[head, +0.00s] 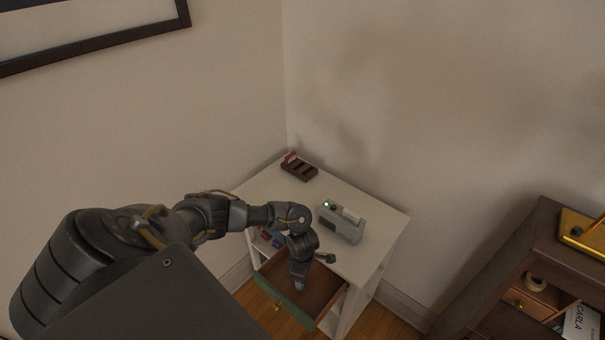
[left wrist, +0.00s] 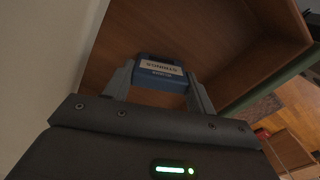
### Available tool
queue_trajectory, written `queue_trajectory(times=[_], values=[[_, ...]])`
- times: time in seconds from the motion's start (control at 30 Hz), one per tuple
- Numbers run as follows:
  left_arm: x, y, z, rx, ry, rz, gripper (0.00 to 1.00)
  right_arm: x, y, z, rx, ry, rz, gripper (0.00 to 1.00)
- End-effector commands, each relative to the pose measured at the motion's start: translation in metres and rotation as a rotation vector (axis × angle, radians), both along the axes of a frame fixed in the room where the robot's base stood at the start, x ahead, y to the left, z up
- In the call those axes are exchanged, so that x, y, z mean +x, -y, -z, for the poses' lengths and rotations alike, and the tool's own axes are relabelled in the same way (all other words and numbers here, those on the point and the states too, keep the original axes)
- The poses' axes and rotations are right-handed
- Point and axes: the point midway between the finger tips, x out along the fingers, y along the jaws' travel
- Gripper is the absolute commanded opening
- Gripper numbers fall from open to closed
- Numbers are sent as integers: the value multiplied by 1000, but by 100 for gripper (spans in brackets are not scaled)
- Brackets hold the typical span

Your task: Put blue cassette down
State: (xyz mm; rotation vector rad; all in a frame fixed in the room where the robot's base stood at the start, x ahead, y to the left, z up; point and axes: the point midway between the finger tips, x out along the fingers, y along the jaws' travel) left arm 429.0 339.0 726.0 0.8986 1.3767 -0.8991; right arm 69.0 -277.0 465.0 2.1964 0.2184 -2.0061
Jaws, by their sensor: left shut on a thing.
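The blue cassette (left wrist: 160,77) has a white label with dark lettering. It sits between the two fingers of my left gripper (left wrist: 160,88), which is shut on it. In the head view my left gripper (head: 298,284) points down into the open drawer (head: 322,286) of the white cabinet (head: 378,213). The held cassette cannot be made out there, as the arm and hand cover it. In the left wrist view the bare wooden drawer interior (left wrist: 225,40) surrounds the cassette; I cannot tell whether it touches the bottom. My right gripper is not in view.
On the cabinet top stand a grey device (head: 342,224) with a green light and a dark slotted rack (head: 299,170) holding a red-and-white item. Small red and blue items (head: 272,238) lie in an opening beside the drawer. A dark wooden desk (head: 530,245) stands at right.

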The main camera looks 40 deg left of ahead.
Motion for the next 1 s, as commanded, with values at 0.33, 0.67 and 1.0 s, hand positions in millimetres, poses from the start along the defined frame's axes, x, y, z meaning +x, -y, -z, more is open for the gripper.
queue_trajectory(times=[0.33,0.67,1.0], values=[[0,0,4,0,0,0,32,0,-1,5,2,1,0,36],[0,0,3,0,0,0,78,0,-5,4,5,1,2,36],[1,0,-15,-1,3,2,78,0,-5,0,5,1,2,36]])
